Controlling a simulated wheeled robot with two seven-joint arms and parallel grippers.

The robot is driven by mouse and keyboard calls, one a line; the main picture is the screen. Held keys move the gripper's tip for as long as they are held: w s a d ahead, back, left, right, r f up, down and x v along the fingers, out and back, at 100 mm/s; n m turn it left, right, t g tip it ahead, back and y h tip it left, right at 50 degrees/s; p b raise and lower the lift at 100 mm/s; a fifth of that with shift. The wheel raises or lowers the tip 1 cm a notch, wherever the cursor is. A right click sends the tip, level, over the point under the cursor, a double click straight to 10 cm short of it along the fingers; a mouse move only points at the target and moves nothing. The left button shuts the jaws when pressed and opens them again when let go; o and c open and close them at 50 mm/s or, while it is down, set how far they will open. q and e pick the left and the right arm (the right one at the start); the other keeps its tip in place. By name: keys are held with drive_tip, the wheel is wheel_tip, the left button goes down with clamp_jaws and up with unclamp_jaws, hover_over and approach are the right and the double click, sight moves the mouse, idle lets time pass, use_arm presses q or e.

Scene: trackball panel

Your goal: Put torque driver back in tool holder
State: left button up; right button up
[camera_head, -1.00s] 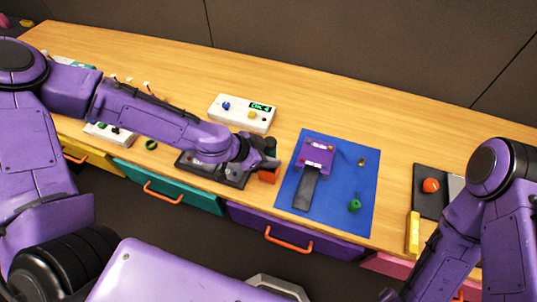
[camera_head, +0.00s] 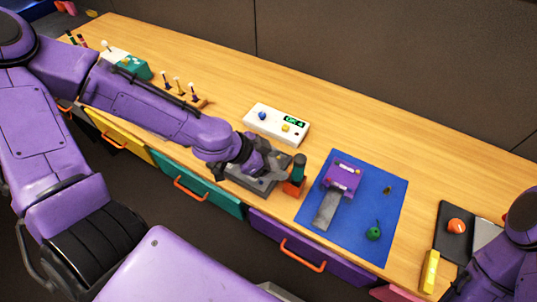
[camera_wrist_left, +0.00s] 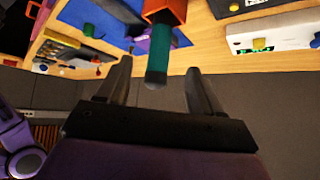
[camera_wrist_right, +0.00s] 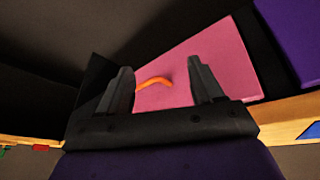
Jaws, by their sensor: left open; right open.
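The torque driver (camera_head: 299,168), with a green handle and dark end, stands upright in the orange tool holder (camera_head: 294,188) at the left edge of the blue mat. My left gripper (camera_head: 283,167) is just left of the handle. In the left wrist view the green handle (camera_wrist_left: 158,55) lies between the spread fingertips, with gaps on both sides, and the orange holder (camera_wrist_left: 165,10) is beyond. The driver's lower part is hidden in the holder. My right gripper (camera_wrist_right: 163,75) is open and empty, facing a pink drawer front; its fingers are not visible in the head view.
A blue mat (camera_head: 385,205) holds a purple-and-grey device (camera_head: 341,180) and a small green item (camera_head: 373,232). A white box with a display (camera_head: 276,123) stands behind. A dark panel with an orange ball (camera_head: 456,226) is at right.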

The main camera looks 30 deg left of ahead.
use_arm(q)
drive_tip(key=s+a+f+n+g+y, duration=0.1)
drive_tip(key=s+a+f+n+y, duration=0.4)
drive_tip(key=s+f+n, duration=0.3)
drive_tip(key=s+a+f+n+g+y+p, duration=0.1)
drive_tip(key=s+a+f+n+y, duration=0.3)
drive_tip(key=s+a+f+n, duration=0.3)
drive_tip(key=s+f+n, duration=0.1)
drive_tip(key=s+f, duration=0.3)
drive_tip(key=shift+f+g+y, duration=0.35)
drive_tip(key=shift+g+y, duration=0.05)
idle(1.0)
